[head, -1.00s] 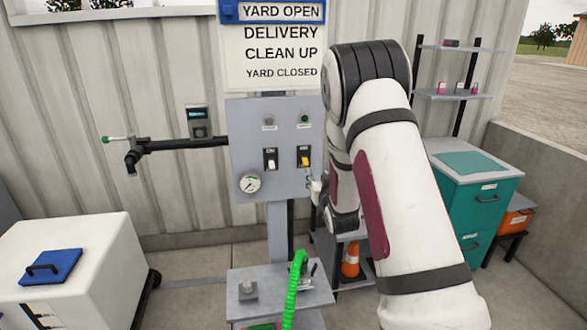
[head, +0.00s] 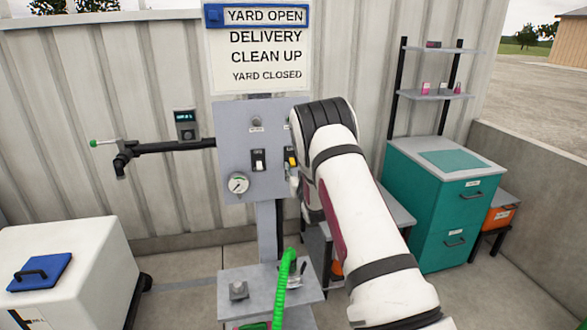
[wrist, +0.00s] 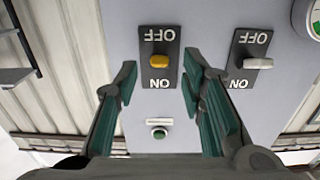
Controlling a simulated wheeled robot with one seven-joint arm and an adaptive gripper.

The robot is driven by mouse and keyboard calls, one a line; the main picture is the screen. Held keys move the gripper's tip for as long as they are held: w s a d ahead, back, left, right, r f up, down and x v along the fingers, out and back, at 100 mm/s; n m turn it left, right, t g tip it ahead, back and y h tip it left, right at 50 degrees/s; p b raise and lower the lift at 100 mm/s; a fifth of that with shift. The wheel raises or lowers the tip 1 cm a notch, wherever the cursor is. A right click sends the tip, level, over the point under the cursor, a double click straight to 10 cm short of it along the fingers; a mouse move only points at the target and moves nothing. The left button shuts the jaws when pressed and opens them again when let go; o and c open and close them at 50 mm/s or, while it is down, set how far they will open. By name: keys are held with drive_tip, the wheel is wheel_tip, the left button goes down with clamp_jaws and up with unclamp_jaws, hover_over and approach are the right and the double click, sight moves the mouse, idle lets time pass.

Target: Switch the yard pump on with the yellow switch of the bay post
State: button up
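The yellow switch (head: 291,160) is on the right of the grey panel of the bay post (head: 236,140). In the wrist view the yellow lever (wrist: 158,62) sits on a dark plate, with OFF at the picture's top and ON at its bottom, the lettering inverted. Which way the lever is thrown is hard to tell. My gripper (wrist: 160,80) is open, its two green-padded fingers either side of the plate in the picture. I see no contact with the lever. In the head view my wrist partly covers the panel's right side.
A second switch with a white lever (wrist: 258,63) is beside the yellow one. A round gauge (head: 238,184) is low on the panel. A small green button or lamp (wrist: 159,133) also shows. A green hose (head: 283,285) rises in front; a pipe (head: 170,146) runs left.

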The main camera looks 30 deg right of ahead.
sight(292, 162)
drive_tip(key=shift+x, duration=1.45)
clamp_jaws()
